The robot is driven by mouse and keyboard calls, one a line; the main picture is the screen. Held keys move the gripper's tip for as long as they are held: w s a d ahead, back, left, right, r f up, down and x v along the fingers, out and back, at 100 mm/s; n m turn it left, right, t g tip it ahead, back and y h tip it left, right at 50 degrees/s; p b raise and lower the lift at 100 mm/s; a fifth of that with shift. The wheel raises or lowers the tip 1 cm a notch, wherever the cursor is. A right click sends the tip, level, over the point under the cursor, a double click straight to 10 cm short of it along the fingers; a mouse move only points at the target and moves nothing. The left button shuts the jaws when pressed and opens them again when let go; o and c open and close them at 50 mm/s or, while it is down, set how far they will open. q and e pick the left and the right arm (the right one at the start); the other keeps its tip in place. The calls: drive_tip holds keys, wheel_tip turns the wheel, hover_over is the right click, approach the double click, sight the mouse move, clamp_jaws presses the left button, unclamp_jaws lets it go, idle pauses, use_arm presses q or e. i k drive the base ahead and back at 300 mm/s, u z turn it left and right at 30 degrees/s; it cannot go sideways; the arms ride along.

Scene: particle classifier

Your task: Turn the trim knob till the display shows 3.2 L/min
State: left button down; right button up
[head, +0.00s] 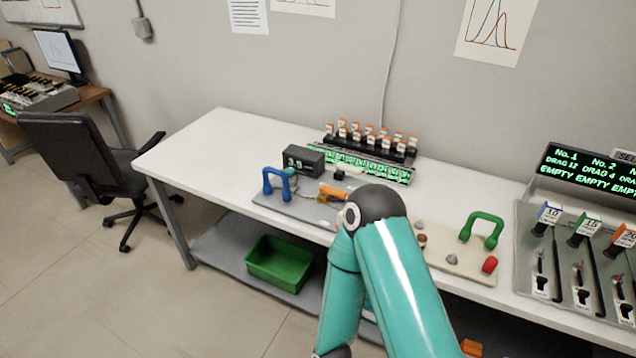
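The display (303,160) is a small black box on the white table, left of centre. I cannot make out the trim knob for certain; my teal arm covers part of the panel's right side. The arm's elbow rises in front of the table. Neither of my grippers shows.
Behind the display stands a rack of orange-capped vials (372,138). A beige board (460,258) with a green handle (484,228) and a red knob (489,265) lies to the right. A lever console (590,265) stands far right. The table's left end (205,145) is clear.

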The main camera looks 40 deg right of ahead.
sight(289, 171)
drive_tip(key=z, duration=0.35)
drive_tip(key=k, duration=0.15)
drive_tip(key=z, duration=0.1)
drive_tip(key=i, duration=1.05)
drive_tip(key=u, duration=0.05)
